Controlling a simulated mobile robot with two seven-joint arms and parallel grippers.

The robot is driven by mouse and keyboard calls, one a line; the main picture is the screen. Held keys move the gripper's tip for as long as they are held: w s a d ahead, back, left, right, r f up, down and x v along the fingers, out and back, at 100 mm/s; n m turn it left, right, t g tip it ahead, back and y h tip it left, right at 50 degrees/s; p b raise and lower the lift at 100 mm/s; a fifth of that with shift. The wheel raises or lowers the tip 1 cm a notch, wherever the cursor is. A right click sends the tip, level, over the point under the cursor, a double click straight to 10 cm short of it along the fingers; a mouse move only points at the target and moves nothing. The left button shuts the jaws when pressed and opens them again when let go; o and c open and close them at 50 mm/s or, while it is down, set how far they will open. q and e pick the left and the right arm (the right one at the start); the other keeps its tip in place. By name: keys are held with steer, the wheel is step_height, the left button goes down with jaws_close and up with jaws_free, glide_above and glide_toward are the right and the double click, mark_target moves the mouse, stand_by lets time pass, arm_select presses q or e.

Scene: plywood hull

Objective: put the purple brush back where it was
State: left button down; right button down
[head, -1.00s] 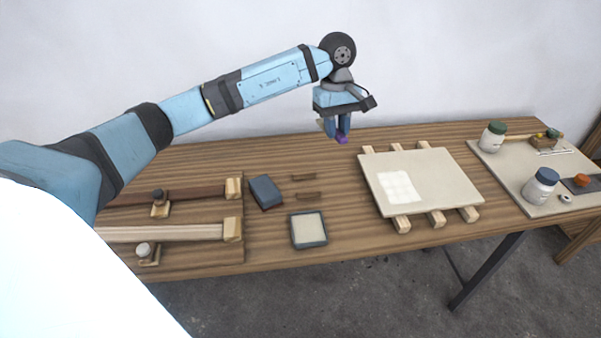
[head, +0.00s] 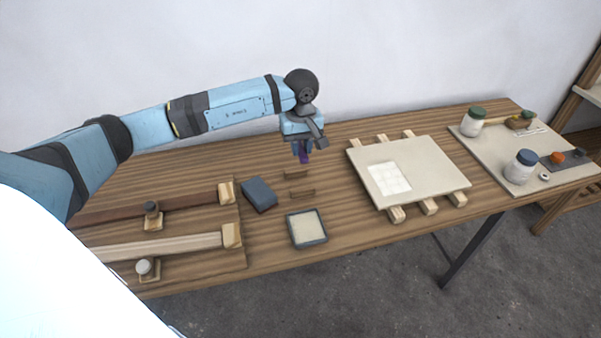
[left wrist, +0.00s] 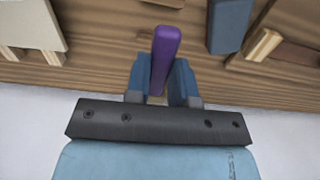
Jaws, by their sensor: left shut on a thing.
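My left gripper (head: 302,151) is above the back part of the plywood workbench, behind two small wooden strips. It is shut on the purple brush (left wrist: 164,55), whose purple handle sticks out between the fingers in the left wrist view. In the head view only a small purple bit of the brush (head: 304,158) shows below the fingers. In the left wrist view the left gripper (left wrist: 160,82) has its two blue fingers on either side of the handle. Two low wooden strips (head: 302,194) lie on the bench in front of the gripper. My right gripper is not in view.
A blue block (head: 259,194) and a shallow tray (head: 322,237) sit near the strips. A pale board (head: 430,165) on wooden battens is to the right. Jars, one blue-lidded (head: 520,167), stand on a board further right. Clamps (head: 228,193) lie at left.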

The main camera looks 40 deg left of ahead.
arm_select(q)
step_height(320, 180, down, 10)
steer(key=shift+f+p, duration=0.1)
steer(key=shift+p, duration=0.3)
steer(key=shift+f+b, duration=0.35)
steer(key=shift+b, duration=0.1)
steer(key=shift+f, duration=0.25)
steer(key=c, duration=1)
jaws_free()
